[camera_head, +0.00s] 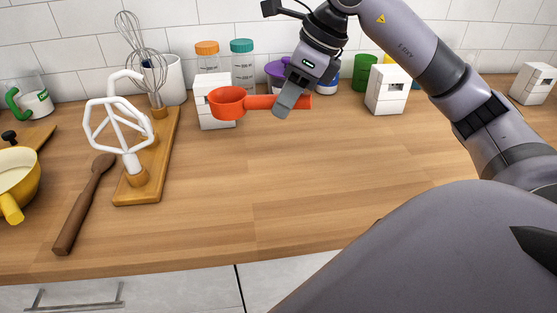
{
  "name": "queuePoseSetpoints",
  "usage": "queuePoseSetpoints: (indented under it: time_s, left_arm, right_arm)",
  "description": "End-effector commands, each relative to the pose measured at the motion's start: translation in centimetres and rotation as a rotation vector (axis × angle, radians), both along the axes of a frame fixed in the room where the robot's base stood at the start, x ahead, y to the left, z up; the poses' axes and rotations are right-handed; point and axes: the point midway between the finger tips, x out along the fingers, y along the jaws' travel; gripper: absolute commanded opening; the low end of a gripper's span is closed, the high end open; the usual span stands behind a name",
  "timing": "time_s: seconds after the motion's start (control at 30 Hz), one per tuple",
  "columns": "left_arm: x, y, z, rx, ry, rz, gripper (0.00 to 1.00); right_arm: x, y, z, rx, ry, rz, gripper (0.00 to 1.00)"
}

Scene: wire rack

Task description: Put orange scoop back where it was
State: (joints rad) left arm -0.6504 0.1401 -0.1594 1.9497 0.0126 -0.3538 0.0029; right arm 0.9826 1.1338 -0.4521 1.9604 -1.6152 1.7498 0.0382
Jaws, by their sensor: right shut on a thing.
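The orange scoop (227,103) is in the head view, just left of the top middle. Its round bowl is at the left and its handle points right. My right gripper (287,104) comes in from the upper right and is shut on the handle. The handle's tip sticks out past the fingers on the right. The bowl overlaps a white block-shaped holder (217,121) behind it; I cannot tell whether they touch. My left gripper is not in view.
A second white holder (387,98) stands to the right. Jars with orange (207,48) and teal (241,46) lids stand behind the scoop. A wooden board (160,180) with a beater and whisk, a wooden spoon (84,205) and a yellow pan (16,180) are left. The middle counter is clear.

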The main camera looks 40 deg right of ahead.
Motion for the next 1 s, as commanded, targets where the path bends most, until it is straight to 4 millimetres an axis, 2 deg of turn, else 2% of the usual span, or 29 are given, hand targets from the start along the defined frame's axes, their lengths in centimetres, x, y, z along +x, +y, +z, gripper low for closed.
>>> queuePoseSetpoints:
  time_s: [0.03,0.2,0.4,0.57,0.8,1.0]
  left_arm:
    - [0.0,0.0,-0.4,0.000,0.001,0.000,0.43]
    - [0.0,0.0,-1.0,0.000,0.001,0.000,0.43]
    - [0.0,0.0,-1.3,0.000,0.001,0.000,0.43]
    - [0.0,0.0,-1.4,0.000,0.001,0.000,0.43]
    - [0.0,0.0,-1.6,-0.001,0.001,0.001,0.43]
    - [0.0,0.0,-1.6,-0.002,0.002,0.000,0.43]
  right_arm:
    - [-0.1,0.0,-1.5,-0.002,0.006,0.000,0.00]
    - [-0.1,0.0,-5.3,-0.002,0.005,0.002,0.00]
    - [0.0,0.0,-8.6,-0.001,0.002,0.002,0.00]
    - [0.0,0.0,-9.7,0.000,0.000,0.003,0.00]
    - [-0.1,0.0,-12.8,0.000,0.002,0.002,0.00]
    - [0.0,0.0,-13.3,-0.001,-0.002,0.002,0.00]
